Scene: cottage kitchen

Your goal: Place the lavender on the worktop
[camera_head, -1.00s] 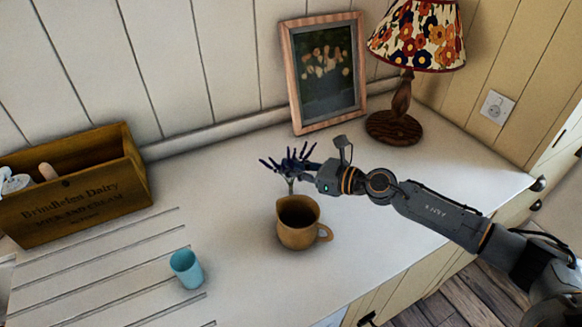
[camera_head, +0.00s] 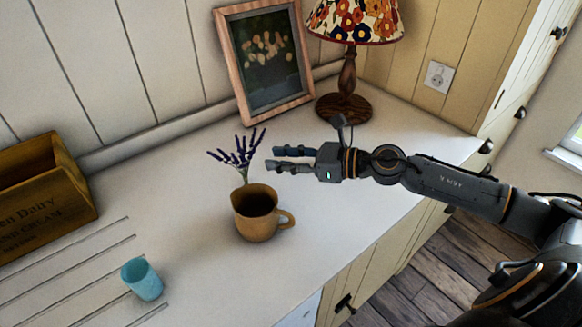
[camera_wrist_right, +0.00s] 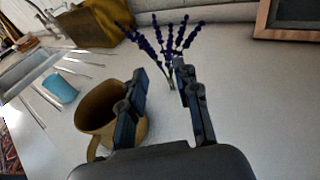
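The lavender (camera_head: 238,155), a small bunch of purple spikes on thin stems, stands upright just behind the brown jug (camera_head: 256,218) in the head view. In the right wrist view the lavender (camera_wrist_right: 172,45) has its stem base beside the jug (camera_wrist_right: 95,112), apparently on the white worktop (camera_wrist_right: 245,110) and outside the jug. My right gripper (camera_head: 274,158) is open and empty, just right of the lavender, its fingers pointing towards it. The jug hides the lower stems in the head view. My left gripper is not in view.
A blue cup (camera_head: 142,279) stands at the front left on the grooved part of the worktop. A wooden crate (camera_head: 40,195) is at far left. A framed picture (camera_head: 265,60) and a lamp (camera_head: 346,90) stand at the back. The worktop right of the jug is clear.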

